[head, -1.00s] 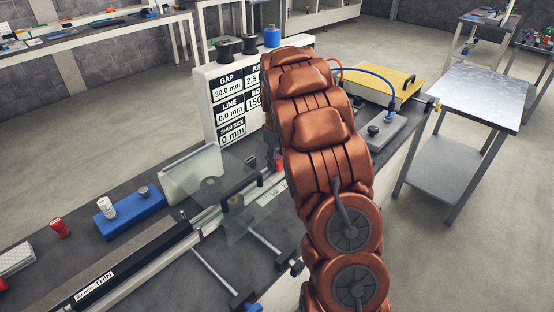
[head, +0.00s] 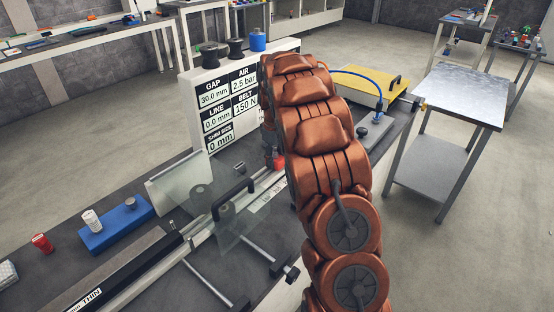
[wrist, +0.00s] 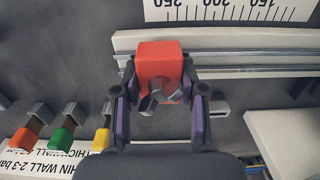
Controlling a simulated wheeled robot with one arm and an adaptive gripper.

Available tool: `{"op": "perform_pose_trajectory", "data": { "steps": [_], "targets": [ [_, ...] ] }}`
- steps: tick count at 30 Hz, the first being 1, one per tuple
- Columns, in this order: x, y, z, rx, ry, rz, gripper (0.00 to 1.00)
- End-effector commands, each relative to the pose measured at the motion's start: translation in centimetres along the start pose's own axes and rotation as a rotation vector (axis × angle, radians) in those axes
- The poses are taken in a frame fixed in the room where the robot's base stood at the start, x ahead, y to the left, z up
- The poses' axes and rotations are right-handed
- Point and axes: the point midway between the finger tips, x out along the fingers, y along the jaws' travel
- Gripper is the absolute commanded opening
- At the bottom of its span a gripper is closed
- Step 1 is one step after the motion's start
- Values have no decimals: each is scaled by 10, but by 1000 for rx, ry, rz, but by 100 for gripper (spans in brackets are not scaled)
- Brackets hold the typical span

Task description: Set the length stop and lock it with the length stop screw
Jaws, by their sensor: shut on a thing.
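The length stop, a red block (wrist: 158,52), sits on two metal rails in the wrist view. A dark grey screw with a winged head (wrist: 160,95), seemingly the length stop screw, stands on its near face. My gripper (wrist: 158,82) has one finger on each side of the red block and is shut on it. In the head view a small red part (head: 277,162), likely the same stop, shows beside my arm at the rail. My arm hides the fingers there.
A printed scale (wrist: 230,10) runs beyond the rails. Orange, green and yellow levers (wrist: 65,135) stand at lower left in the wrist view. A clear guard with a black handle (head: 233,199) covers the rail left of my arm. A display board (head: 222,105) stands behind.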

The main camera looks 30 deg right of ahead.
Motion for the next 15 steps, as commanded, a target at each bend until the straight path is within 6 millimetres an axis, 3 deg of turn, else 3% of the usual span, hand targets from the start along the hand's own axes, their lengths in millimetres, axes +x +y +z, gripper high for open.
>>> {"op": "perform_pose_trajectory", "data": {
  "steps": [8,15],
  "targets": [
    [0,0,1,1,-1,0,66],
    [0,0,1,1,-2,0,67]
  ]
}}
